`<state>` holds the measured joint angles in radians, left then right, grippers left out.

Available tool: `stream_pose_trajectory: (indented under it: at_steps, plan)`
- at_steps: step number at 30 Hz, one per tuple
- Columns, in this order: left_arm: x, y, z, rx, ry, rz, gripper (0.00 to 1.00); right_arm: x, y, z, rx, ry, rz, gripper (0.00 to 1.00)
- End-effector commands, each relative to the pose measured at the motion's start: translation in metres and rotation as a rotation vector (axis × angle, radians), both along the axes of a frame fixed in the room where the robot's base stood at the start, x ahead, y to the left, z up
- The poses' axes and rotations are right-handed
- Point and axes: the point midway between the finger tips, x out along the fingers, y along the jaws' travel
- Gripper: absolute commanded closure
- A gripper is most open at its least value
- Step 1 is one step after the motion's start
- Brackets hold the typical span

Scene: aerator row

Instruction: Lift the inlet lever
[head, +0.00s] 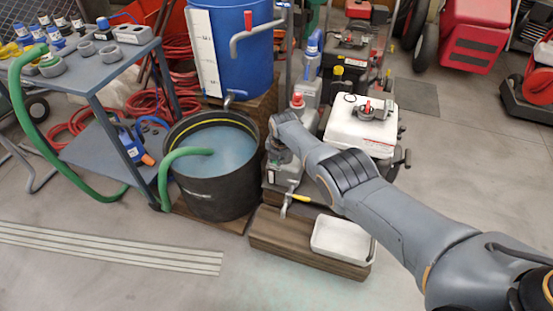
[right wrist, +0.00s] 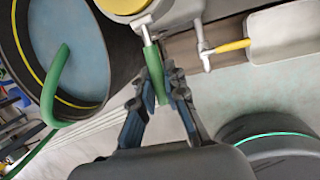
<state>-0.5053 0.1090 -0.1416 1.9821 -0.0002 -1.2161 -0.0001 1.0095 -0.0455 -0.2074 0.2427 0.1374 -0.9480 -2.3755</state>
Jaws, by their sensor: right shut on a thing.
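A lever with a green handle (right wrist: 153,72) comes off a metal fitting with a yellow round face (right wrist: 125,5) at the top of the right wrist view. My right gripper (right wrist: 157,90) has a finger on each side of the green handle and is shut on it. In the head view my right arm hides most of the gripper and the green lever. A second lever with a yellow handle (head: 300,198) sits on an outlet pipe low on the grey unit (head: 285,176); it also shows in the right wrist view (right wrist: 232,45). My left gripper is not in view.
A black tub (head: 215,195) of bluish water with a green hose (head: 170,165) stands left of the unit. A white tray (head: 343,240) sits on a wooden step (head: 290,250) in front. A cart (head: 90,75) stands at left. The front floor is clear.

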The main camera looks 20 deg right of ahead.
Motion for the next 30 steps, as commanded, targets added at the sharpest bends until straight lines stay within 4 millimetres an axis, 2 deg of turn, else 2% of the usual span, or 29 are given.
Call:
stream_pose_trajectory:
  at_steps: [1, 3, 4, 18, 30]
  plan:
    - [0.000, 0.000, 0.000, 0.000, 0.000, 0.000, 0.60, 0.000, -0.001, 0.001, 0.000, -0.001, -0.001, 0.82]
    - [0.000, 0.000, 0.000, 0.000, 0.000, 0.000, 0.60, 0.000, -0.001, 0.001, 0.000, -0.001, -0.001, 0.68]
    - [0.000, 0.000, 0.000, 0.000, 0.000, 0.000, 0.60, 0.000, -0.001, 0.001, 0.000, -0.001, -0.001, 0.63]
    - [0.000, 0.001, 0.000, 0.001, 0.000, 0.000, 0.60, 0.000, -0.001, 0.003, 0.000, -0.002, -0.001, 0.63]
    - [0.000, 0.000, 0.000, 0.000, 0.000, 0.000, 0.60, -0.008, -0.002, 0.027, -0.001, -0.003, 0.000, 0.63]
